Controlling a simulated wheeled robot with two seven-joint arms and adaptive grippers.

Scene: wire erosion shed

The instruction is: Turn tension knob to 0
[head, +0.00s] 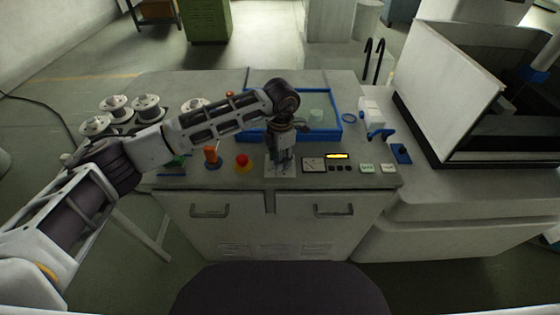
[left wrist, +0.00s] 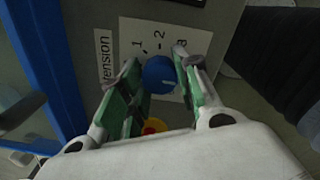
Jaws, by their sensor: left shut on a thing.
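The tension knob (left wrist: 158,73) is blue and round with a white pointer line, which slants to the lower right in the left wrist view. It sits on a white scale plate (left wrist: 190,36) with the marks 1 and 2 readable and another beside the right finger. A separate label (left wrist: 104,58) reads "tension". My left gripper (left wrist: 157,68) is shut on the knob, one green-padded finger on each side. In the head view my left gripper (head: 281,162) points down over the scale plate (head: 287,173) and hides the knob. The 0 mark is not visible.
A red stop button (head: 242,159) on a yellow base and an orange-handled lever (head: 211,153) stand left of the gripper. A panel with a dial and lit display (head: 338,156) is just right. A blue-rimmed tray (head: 336,133) lies behind; several wire spools (head: 146,104) stand at left.

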